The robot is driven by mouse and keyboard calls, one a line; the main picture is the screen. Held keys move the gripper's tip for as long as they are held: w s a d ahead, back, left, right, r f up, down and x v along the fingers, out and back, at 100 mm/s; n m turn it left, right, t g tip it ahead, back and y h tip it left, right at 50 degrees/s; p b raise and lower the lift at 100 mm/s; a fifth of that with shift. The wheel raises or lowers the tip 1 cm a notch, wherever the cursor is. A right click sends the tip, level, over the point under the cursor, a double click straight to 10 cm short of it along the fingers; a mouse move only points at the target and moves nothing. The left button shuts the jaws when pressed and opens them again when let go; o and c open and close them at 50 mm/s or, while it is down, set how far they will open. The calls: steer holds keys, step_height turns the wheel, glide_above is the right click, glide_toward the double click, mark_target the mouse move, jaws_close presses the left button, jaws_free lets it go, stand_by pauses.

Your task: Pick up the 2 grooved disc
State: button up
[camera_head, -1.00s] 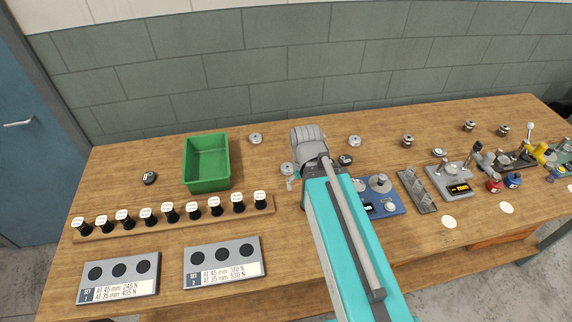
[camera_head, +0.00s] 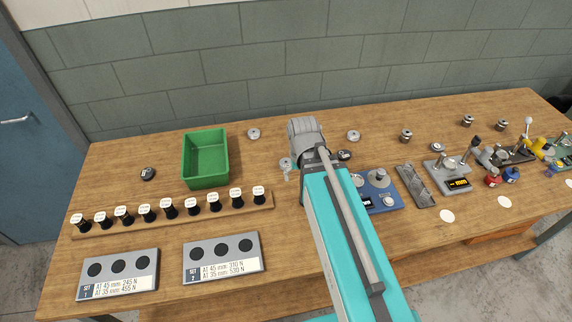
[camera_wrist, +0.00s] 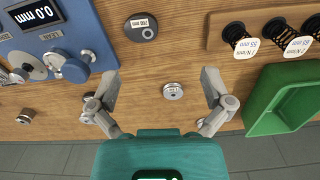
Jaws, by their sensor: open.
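My gripper (camera_wrist: 160,84) is open in the wrist view, one finger on each side. A small round silver disc (camera_wrist: 172,91) with a pale label lies on the wooden bench between the fingers, apart from both. I cannot read its label or count its grooves. A second silver disc (camera_wrist: 90,106) is partly hidden by the left finger, and a third (camera_wrist: 204,123) by the right finger. In the head view, silver discs lie left of my gripper (camera_head: 285,163), behind it to the left (camera_head: 254,133) and to its right (camera_head: 353,136). My arm hides part of the bench there.
A green bin (camera_head: 184,160) stands to the left, and a blue gauge device (camera_head: 392,205) to the right. A dark labelled disc (camera_wrist: 141,27) lies near the blue device. A rack of black springs (camera_head: 206,212) runs along the left. The wall is behind.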

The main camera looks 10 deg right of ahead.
steer(key=w+f+m+b, duration=0.1)
steer(key=w+m, duration=1.6)
steer(key=w, duration=0.3)
steer(key=shift+a, duration=0.2)
steer(key=b, duration=0.9)
glide_above(286, 162)
step_height(286, 162, down, 9)
steer(key=shift+r, duration=0.15)
steer(key=shift+w+f+b, duration=0.1)
steer(key=shift+f+b, duration=2.35)
steer(key=shift+f, duration=0.15)
steer(key=c, duration=1.2)
